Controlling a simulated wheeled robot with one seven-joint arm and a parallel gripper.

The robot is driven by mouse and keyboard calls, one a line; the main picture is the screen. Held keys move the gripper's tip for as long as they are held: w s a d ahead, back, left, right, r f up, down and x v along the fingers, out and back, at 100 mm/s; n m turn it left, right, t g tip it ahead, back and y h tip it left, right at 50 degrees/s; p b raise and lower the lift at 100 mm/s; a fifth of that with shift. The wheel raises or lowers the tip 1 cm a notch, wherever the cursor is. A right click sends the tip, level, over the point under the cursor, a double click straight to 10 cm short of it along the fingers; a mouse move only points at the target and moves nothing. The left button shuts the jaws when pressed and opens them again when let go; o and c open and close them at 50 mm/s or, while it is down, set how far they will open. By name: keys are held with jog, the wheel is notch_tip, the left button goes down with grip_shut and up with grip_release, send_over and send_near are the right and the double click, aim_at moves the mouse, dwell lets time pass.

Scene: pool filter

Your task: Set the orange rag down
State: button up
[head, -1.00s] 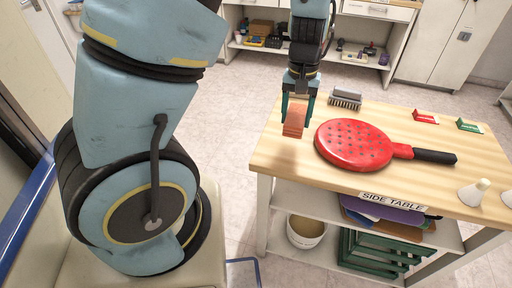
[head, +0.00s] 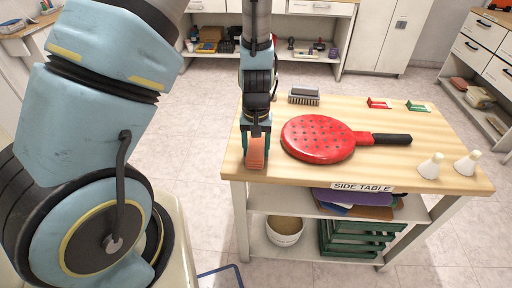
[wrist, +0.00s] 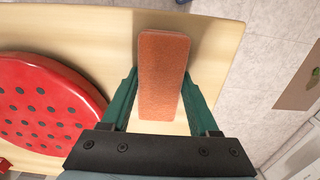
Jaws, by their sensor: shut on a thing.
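The orange rag (head: 255,153) is a folded, flat oblong at the left end of the wooden side table (head: 400,178). My gripper (head: 256,137) points down and is shut on it. In the wrist view the rag (wrist: 163,75) stands between the two green fingers of my gripper (wrist: 160,97), with bare tabletop around it. The rag is at or very near the tabletop; I cannot tell whether it touches.
A red paddle (head: 318,138) with a black handle lies just right of the rag. A brush (head: 303,96) lies behind it. The table's left and front edges are close.

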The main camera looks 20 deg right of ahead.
aim_at(256, 148)
jog(key=shift+f, duration=0.1)
jog(key=o, duration=1.3)
notch_tip(256, 148, up, 12)
jog(key=a+r+n, duration=0.1)
jog(key=a+r, duration=0.1)
jog(key=a, duration=0.6)
jog(key=w+a+r+n+t, duration=0.1)
jog(key=a+r, duration=0.1)
jog(key=a, duration=0.7)
jog(key=a+r+n, duration=0.1)
jog(key=a+r, duration=0.2)
jog(key=a, duration=0.5)
jog(key=shift+w+a+n+t, duration=0.15)
jog(key=shift+n+t, duration=0.15)
jog(key=shift+n, duration=0.1)
